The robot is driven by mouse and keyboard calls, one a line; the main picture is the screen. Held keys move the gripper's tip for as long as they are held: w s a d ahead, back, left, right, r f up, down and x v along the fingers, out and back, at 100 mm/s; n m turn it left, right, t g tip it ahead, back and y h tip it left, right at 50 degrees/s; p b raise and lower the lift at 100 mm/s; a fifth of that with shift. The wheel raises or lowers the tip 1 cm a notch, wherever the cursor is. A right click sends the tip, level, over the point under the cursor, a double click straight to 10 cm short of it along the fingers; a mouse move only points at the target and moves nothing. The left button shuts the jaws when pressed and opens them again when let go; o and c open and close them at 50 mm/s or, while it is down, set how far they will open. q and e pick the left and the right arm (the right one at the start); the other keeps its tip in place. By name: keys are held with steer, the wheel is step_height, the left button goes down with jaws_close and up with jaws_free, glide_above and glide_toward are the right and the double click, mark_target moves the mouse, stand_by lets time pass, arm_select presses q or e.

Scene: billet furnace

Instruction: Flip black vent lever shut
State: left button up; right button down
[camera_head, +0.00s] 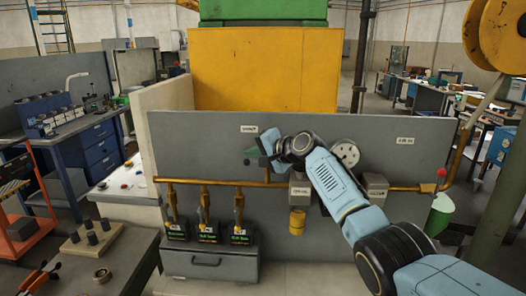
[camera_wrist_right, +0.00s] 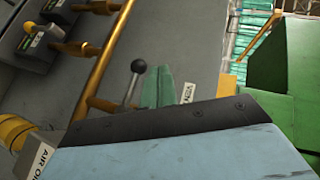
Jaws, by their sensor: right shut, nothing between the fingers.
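The black vent lever shows in the right wrist view as a ball knob on a thin shaft (camera_wrist_right: 138,66), standing up from a brass fitting on the grey panel. A label reading VEN, partly cut off, (camera_wrist_right: 188,92) is beside it. My right gripper's green fingertips (camera_wrist_right: 157,87) are together and empty, just right of the lever; I cannot tell whether they touch it. In the head view my right gripper (camera_head: 252,152) is in front of the grey panel (camera_head: 205,143), below a small label (camera_head: 249,129). The lever is not clear there. My left gripper is out of view.
A brass pipe (camera_head: 336,188) runs along the panel, with a round gauge (camera_head: 345,153) and grey boxes near my right arm. Several labelled valves stand over a grey drawer (camera_head: 212,263) below. A yellow furnace body (camera_head: 262,70) rises behind the panel.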

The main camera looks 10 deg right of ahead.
steer(key=shift+f, duration=0.1)
stand_by(0.3)
stand_by(0.3)
steer(key=s+r+p, duration=0.1)
steer(key=s+r, duration=0.1)
steer(key=r, duration=0.4)
steer(key=s+a+r, duration=0.1)
steer(key=s+r, duration=0.1)
steer(key=r, duration=0.4)
steer(key=shift+s+a+r+p, duration=0.2)
steer(key=shift+s+p, duration=0.1)
steer(key=shift+p, duration=0.1)
